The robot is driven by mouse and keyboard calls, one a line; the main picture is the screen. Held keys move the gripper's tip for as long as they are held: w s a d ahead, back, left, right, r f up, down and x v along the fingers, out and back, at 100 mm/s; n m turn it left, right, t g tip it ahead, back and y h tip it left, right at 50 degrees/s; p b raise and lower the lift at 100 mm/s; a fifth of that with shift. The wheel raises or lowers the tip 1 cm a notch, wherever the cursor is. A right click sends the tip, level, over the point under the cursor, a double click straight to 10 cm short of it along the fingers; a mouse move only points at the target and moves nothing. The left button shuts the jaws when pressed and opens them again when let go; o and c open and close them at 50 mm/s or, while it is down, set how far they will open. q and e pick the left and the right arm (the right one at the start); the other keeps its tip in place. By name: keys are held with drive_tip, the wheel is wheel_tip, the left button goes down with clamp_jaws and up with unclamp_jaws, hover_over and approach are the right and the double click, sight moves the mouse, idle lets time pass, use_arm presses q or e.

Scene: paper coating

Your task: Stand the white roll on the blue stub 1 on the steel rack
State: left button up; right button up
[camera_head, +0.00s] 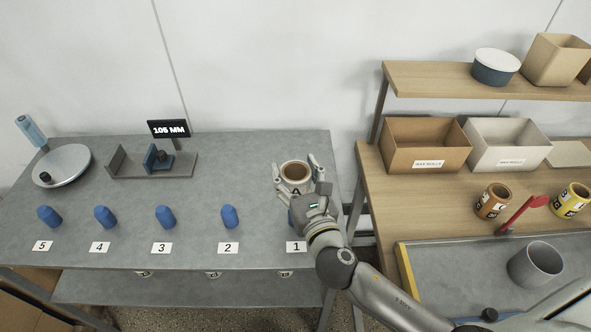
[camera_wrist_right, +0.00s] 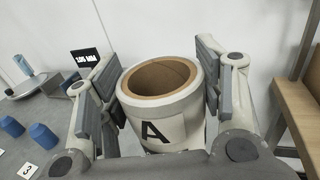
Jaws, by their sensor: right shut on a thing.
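The white roll (camera_head: 295,171) has a brown cardboard core and is held upright in my right gripper (camera_head: 296,178). In the right wrist view the roll (camera_wrist_right: 164,103) shows a black letter A, with the gripper's fingers (camera_wrist_right: 160,95) on both sides of it. The roll is over the steel rack (camera_head: 215,190), above and behind the label 1 (camera_head: 296,247). Blue stub 1 (camera_head: 291,217) is mostly hidden behind my right gripper; only a sliver shows. I cannot tell how far the roll is above the rack top. My left gripper is out of view.
Blue stubs 2 (camera_head: 229,217), 3 (camera_head: 165,217), 4 (camera_head: 105,216) and 5 (camera_head: 49,216) stand bare to the left. A measuring fixture (camera_head: 186,166) and a round scale (camera_head: 62,166) are behind them. A wooden bench (camera_head: 372,172) with boxes is at right.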

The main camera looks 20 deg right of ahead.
drive_tip(key=shift+f+b, duration=0.45)
drive_tip(key=shift+f, duration=0.45)
drive_tip(key=shift+p, duration=0.7)
idle(0.9)
drive_tip(key=shift+f+b, duration=3.3)
drive_tip(key=shift+f, duration=0.75)
drive_tip(key=o, duration=1.2)
drive_tip(key=shift+c, duration=0.2)
drive_tip(key=s, duration=1.2)
drive_tip(key=shift+d, duration=0.1)
